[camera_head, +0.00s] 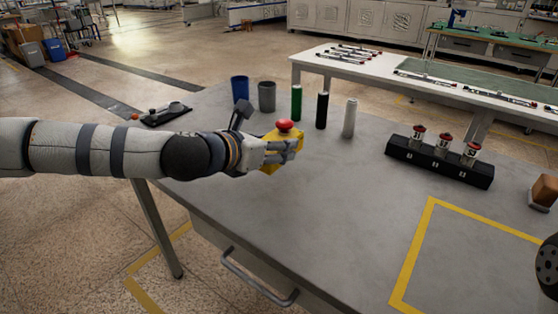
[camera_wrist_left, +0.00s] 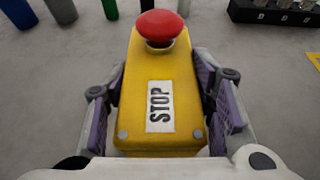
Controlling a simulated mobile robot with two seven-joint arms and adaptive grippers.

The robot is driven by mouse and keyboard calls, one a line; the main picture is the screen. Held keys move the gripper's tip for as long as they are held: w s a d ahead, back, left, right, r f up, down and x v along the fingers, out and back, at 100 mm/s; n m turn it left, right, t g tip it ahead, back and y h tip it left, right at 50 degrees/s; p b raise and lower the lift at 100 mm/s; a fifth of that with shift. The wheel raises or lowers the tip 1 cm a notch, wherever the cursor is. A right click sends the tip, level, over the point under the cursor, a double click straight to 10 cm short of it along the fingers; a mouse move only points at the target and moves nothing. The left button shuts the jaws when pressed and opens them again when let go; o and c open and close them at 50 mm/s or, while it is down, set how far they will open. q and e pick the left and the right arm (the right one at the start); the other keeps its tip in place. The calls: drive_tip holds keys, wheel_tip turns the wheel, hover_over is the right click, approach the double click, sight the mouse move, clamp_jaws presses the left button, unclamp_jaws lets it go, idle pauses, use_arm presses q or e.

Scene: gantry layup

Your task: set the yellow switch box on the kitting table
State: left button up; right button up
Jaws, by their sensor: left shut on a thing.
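The yellow switch box (camera_wrist_left: 160,95) has a red mushroom button and a white STOP label. My left gripper (camera_wrist_left: 160,115) is shut on it, with a finger on each side in the left wrist view. In the head view the left gripper (camera_head: 281,152) and the yellow switch box (camera_head: 268,156) are over the left part of the grey kitting table (camera_head: 330,190). The gripper hides part of the box, and I cannot tell whether its underside touches the tabletop. My right gripper is not clearly in view; only a dark rounded part shows at the right edge.
Blue (camera_head: 240,88) and grey (camera_head: 267,96) cups and green (camera_head: 297,102), black (camera_head: 322,110) and white (camera_head: 349,118) cylinders stand behind the box. A black holder (camera_head: 438,166) with red-topped parts is to the right. A yellow-taped area (camera_head: 460,260) at front right is clear.

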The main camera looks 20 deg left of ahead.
use_arm(q)
drive_tip(key=f, duration=0.1)
drive_tip(key=w+f, duration=0.1)
drive_tip(key=f, duration=0.1)
drive_tip(key=f+b, duration=0.1)
drive_tip(key=f, duration=0.1)
drive_tip(key=shift+w+a+f, duration=0.2)
drive_tip(key=shift+w+a, duration=0.2)
drive_tip(key=shift+r, duration=0.15)
drive_tip(key=o, duration=1.3)
drive_tip(key=shift+f, duration=0.2)
use_arm(e)
drive_tip(key=shift+s+f+g, duration=0.3)
drive_tip(key=shift+s+f, duration=0.45)
drive_tip(key=shift+f, duration=0.05)
